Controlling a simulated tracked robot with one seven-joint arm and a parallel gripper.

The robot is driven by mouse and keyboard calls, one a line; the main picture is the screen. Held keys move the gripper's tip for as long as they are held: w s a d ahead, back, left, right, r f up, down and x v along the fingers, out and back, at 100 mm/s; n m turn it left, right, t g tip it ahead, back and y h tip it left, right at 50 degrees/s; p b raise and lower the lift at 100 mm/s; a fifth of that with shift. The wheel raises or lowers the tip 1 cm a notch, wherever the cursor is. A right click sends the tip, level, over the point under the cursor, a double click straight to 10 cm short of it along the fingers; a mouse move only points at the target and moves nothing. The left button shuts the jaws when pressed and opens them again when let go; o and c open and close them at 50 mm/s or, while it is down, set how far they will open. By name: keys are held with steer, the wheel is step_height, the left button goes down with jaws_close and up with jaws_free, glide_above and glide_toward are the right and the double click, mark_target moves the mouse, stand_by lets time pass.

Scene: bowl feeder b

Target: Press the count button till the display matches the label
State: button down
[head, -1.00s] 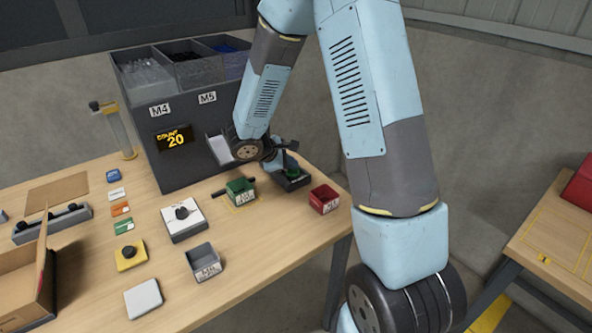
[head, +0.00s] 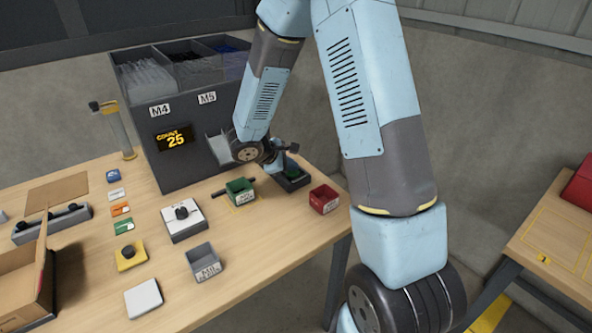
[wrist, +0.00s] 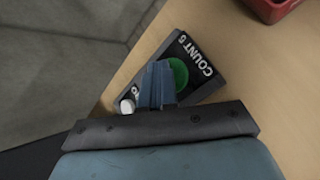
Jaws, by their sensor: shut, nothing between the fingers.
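The display (head: 175,138) on the dark feeder (head: 190,170) reads COUNT 25 in yellow. The count box (head: 293,181) sits at the table's back right, partly hidden by my arm. In the wrist view, its face (wrist: 205,85) carries the word COUNT with a digit I cannot read surely, a round green button (wrist: 179,74) and a small white button (wrist: 127,107). My gripper (wrist: 158,85) is shut and empty, its fingers overlapping the green button's left side; contact is unclear.
A red bin (head: 324,199) stands right of the count box. A grey bin (head: 203,262), a white box with a black knob (head: 183,222) and a yellow box with a black knob (head: 130,256) stand nearer. A cardboard box (head: 25,285) is at the left.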

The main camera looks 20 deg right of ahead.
mark_target(291, 173)
steer(key=shift+r, duration=0.85)
steer(key=shift+r, duration=2.5)
